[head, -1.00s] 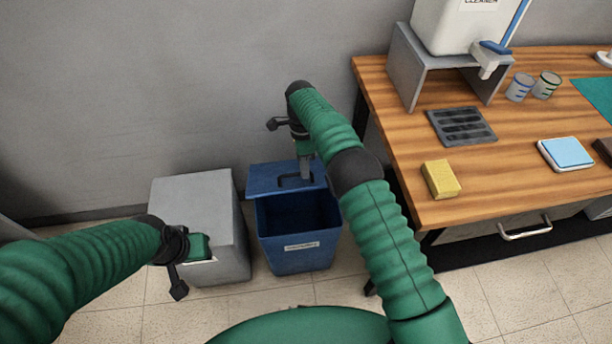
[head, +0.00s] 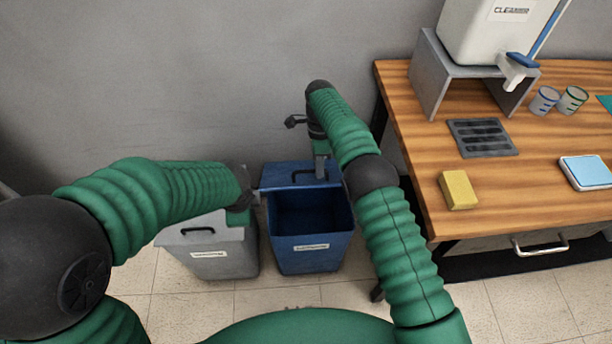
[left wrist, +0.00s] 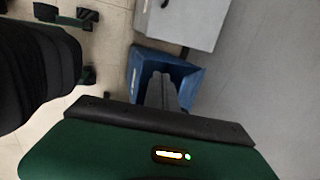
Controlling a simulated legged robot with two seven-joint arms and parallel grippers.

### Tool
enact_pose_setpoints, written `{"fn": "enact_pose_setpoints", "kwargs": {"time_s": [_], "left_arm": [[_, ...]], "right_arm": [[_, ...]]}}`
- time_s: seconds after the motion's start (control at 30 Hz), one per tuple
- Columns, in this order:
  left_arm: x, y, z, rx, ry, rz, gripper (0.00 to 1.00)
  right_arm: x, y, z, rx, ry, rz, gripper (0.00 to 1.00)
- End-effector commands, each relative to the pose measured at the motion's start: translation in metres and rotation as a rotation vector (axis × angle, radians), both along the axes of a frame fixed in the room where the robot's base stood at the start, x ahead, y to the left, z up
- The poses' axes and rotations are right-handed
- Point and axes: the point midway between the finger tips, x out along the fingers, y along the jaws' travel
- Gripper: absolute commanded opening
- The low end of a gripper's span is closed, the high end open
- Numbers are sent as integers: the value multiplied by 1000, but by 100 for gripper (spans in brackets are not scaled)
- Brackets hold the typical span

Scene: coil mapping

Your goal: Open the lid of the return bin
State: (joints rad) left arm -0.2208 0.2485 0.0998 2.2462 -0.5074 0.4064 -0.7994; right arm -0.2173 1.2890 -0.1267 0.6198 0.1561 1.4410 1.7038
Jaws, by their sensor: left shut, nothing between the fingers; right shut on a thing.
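A blue bin (head: 310,258) stands on the floor with its dark inside showing at the front. Its label is too blurred to read. Its blue lid (head: 290,173) sits at the back of the opening, by the wall. My right gripper (head: 321,175) is shut on the lid's dark handle (head: 305,178). My left gripper (head: 259,192) is shut and empty at the bin's left side, near the lid's front left corner; I cannot tell whether it touches. In the left wrist view its fingers (left wrist: 160,88) hide part of the blue bin (left wrist: 190,78).
A grey lidded bin (head: 222,262) stands close left of the blue one, partly behind my left arm. A wooden table (head: 410,150) is at the right, with a yellow sponge (head: 458,190) and a drawer handle (head: 532,246). The grey wall is close behind.

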Motion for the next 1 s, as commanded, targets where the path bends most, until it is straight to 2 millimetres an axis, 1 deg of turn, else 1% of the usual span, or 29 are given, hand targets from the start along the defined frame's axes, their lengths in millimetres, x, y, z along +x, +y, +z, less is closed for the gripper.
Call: {"fn": "enact_pose_setpoints", "kwargs": {"time_s": [0.03, 0.07, 0.1, 0.2, 0.3, 0.33, 0.43, 0.57, 0.8, 0.9, 1.0], "left_arm": [[16, -25, -3, 89, -10, -254, 0], [25, -41, -2, 150, -20, -415, 0], [36, -60, -2, 230, -33, -616, 0], [57, -106, -1, 408, -70, -1030, 0], [68, -138, 0, 539, -101, -1296, 0], [70, -144, 1, 564, -107, -1347, 0], [75, -155, 0, 616, -119, -1441, 0], [82, -156, -12, 623, -118, -1454, 0], [107, -156, -53, 621, -117, -1449, 0], [116, -155, -68, 620, -117, -1448, 0], [123, -155, -78, 620, -118, -1447, 0]], "right_arm": [[4, -1, -4, -1, -14, -2, 0], [4, -1, -4, -1, -14, -2, 0], [3, -1, -4, -1, -14, -2, 0], [3, -1, -4, -1, -14, -2, 0], [3, -2, -4, -2, -14, -2, 0], [3, -2, -4, -2, -14, -2, 0], [4, -2, -4, -2, -14, -2, 0], [4, -2, -4, -3, -14, -1, 0], [4, -2, -4, -3, -14, -1, 0], [4, -2, -4, -4, -14, -2, 0], [4, -3, -4, -4, -14, -2, 0]]}}
